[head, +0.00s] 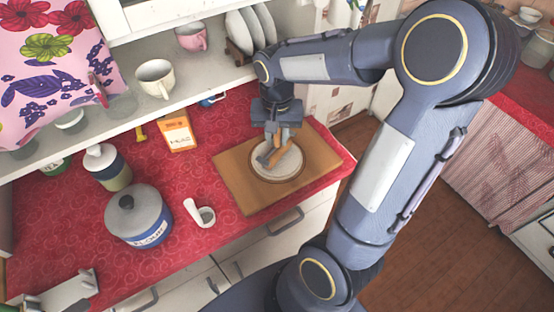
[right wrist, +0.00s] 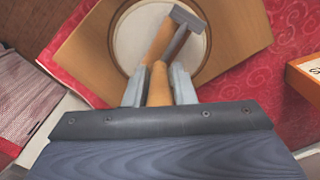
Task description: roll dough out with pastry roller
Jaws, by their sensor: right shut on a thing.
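The pastry roller (head: 273,156) has an orange-brown wooden handle and a grey head. My right gripper (head: 279,138) is shut on its handle, above the board. The roller also shows in the right wrist view (right wrist: 164,48), its handle between the fingers (right wrist: 158,88). The dough (head: 291,162) is a flat, pale round disc with a thin brown rim around it. It also shows in the right wrist view (right wrist: 131,38), partly hidden by the roller. The roller's head is over the dough; I cannot tell whether they touch. My left gripper is not in view.
The dough lies on a wooden board (head: 232,180) near the red counter's front edge. A flour canister (head: 139,216), a smaller jar (head: 106,168), a white scoop-like item (head: 200,212) and an orange box (head: 176,131) stand left. A shelf with cups (head: 155,79) is behind.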

